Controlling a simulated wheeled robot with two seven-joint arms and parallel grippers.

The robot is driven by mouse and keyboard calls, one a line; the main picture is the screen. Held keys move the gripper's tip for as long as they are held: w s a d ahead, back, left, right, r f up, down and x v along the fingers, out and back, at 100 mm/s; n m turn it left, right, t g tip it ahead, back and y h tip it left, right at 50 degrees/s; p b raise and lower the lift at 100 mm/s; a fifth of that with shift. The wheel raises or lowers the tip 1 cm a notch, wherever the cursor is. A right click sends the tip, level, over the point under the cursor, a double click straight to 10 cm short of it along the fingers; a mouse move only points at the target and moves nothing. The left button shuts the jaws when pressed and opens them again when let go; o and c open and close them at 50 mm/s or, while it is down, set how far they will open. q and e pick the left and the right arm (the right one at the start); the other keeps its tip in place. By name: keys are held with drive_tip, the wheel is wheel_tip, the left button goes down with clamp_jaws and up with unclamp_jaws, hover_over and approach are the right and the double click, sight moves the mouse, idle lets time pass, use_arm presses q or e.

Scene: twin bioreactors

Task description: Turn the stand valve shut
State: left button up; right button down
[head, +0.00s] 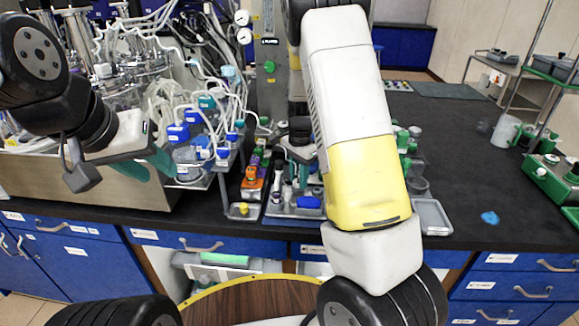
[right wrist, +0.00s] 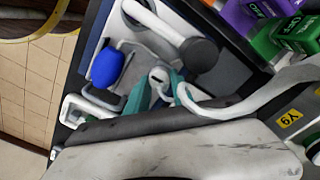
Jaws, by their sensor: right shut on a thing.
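My right gripper shows in the right wrist view, with its teal fingertips (right wrist: 163,90) close together around a small pale grey part with a round top (right wrist: 158,75). It is shut on this part, which looks like the stand valve's handle, though the fingers hide much of it. A blue rounded knob (right wrist: 107,65) is beside it, and a white bent bar with a dark round end (right wrist: 199,53) is above. In the head view my right forearm hides most of this spot. My left gripper (head: 148,168) hangs at the left, before the bench equipment, with its finger gap unclear.
A grey tray with a blue piece (head: 308,202) stands at the bench front. Orange and green blocks (head: 254,180) are left of it. Tubing and bottles (head: 190,150) crowd the left. The black bench top (head: 465,190) is mostly clear at right, with a white jug (head: 505,131) farther back.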

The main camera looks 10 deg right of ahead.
idle(0.3)
drive_tip(key=c, duration=1.1)
unclamp_jaws()
drive_tip(key=shift+r, duration=3.9)
drive_tip(key=shift+r, duration=0.1)
drive_tip(key=s+a+r+n+t+y, duration=0.1)
drive_tip(key=s+r+n+t, duration=0.2)
drive_tip(key=s, duration=0.9)
drive_tip(key=s+a+r+n+t+y, duration=0.1)
drive_tip(key=s+r+n+t, duration=0.2)
drive_tip(key=s+r+n, duration=0.6)
drive_tip(key=s+r, duration=0.3)
drive_tip(key=r, duration=0.1)
drive_tip(key=shift+s+r+n, duration=0.3)
drive_tip(key=shift+s, duration=0.05)
